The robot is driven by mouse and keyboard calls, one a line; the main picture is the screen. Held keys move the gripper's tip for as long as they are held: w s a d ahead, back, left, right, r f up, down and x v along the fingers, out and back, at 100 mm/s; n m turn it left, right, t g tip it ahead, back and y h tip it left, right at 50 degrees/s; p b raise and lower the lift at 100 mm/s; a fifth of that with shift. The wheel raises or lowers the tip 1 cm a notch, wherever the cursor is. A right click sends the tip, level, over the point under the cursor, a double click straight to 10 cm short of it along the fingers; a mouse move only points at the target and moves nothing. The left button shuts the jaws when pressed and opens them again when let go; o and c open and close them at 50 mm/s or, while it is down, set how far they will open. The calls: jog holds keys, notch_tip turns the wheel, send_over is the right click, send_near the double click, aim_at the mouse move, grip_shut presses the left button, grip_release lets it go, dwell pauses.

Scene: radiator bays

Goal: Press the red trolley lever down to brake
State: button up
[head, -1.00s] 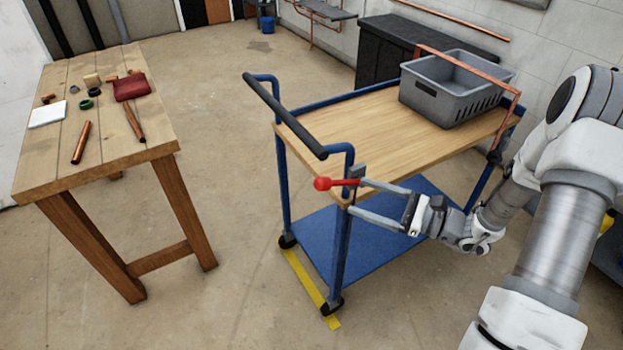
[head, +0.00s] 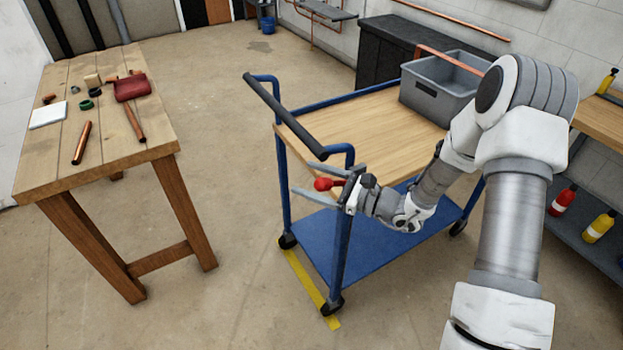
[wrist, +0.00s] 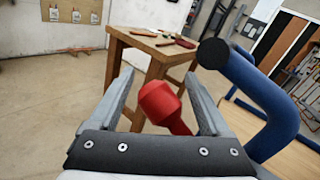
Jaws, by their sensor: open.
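The red lever (head: 324,184) sticks out to the left from the near corner post of the blue trolley (head: 342,250), just below the handle. My gripper (head: 302,180) is open, and its two fingers reach left past the lever's knob, one on each side. In the wrist view the red knob (wrist: 158,102) lies between my fingers (wrist: 160,90), with gaps visible on both sides. Its stem runs down behind the dark gripper body. Whether either finger touches the lever I cannot tell. My wrist hides the lever's mount.
The trolley's black handle bar (head: 285,118) is close above my gripper; its blue tube fills the right of the wrist view. A grey crate (head: 432,95) stands on the trolley top. A wooden workbench (head: 160,150) with pipes stands left, clear floor between.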

jog(key=shift+c, duration=0.3)
grip_shut()
jog(key=shift+f, duration=0.15)
notch_tip(320, 180, down, 12)
jog(key=n+h+b, duration=0.5)
jog(key=n+b, duration=0.1)
jog(key=b, duration=1)
jog(key=shift+w+d+n+h, duration=0.15)
jog(key=shift+d+n+h, duration=0.15)
jog(key=shift+n, duration=0.1)
jog(key=shift+o, duration=0.3)
grip_release()
